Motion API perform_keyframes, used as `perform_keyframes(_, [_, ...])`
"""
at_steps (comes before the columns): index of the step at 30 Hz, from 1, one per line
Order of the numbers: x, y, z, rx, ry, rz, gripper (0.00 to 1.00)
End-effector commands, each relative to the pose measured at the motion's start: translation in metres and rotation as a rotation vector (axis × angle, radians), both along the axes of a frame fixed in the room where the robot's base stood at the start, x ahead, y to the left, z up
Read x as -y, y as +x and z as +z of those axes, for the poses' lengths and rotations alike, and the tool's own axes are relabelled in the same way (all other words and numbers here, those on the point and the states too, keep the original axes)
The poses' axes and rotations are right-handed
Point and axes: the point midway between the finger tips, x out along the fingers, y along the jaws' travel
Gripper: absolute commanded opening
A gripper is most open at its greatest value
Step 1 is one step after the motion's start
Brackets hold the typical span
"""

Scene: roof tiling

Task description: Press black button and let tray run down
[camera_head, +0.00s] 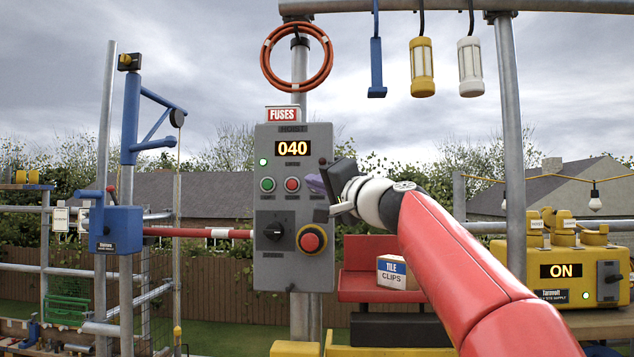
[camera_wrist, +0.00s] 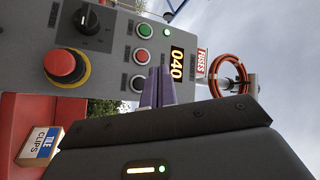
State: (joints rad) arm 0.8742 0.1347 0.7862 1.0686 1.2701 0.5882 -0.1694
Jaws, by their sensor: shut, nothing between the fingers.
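The grey hoist control box (camera_head: 293,140) faces me, its display reading 040. It has a green button (camera_head: 267,184) and a red button (camera_head: 292,184) in a row. A third, dark button (camera_wrist: 138,83) shows beside the fingertips in the wrist view; my gripper hides it in the head view. My gripper (camera_head: 315,183) is shut and empty, its purple fingers (camera_wrist: 160,88) pointing at the panel close to that button. I cannot tell whether they touch it.
The box also carries a black rotary knob (camera_head: 273,232) and a red emergency stop (camera_head: 311,239) on yellow. A tile clips box (camera_head: 396,272) stands on a red shelf below my arm. A yellow power unit (camera_head: 560,268) reads ON at right. Lamps hang overhead.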

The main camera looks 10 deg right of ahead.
Motion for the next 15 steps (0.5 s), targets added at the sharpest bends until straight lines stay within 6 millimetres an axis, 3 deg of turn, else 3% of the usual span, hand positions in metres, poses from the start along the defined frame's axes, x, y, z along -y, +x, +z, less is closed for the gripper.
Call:
perform_keyframes(9, [0.014,0.044,0.005,-0.003,0.002,0.002,0.0])
perform_keyframes(15, [0.02,0.062,0.002,-0.002,0.001,0.002,0.0])
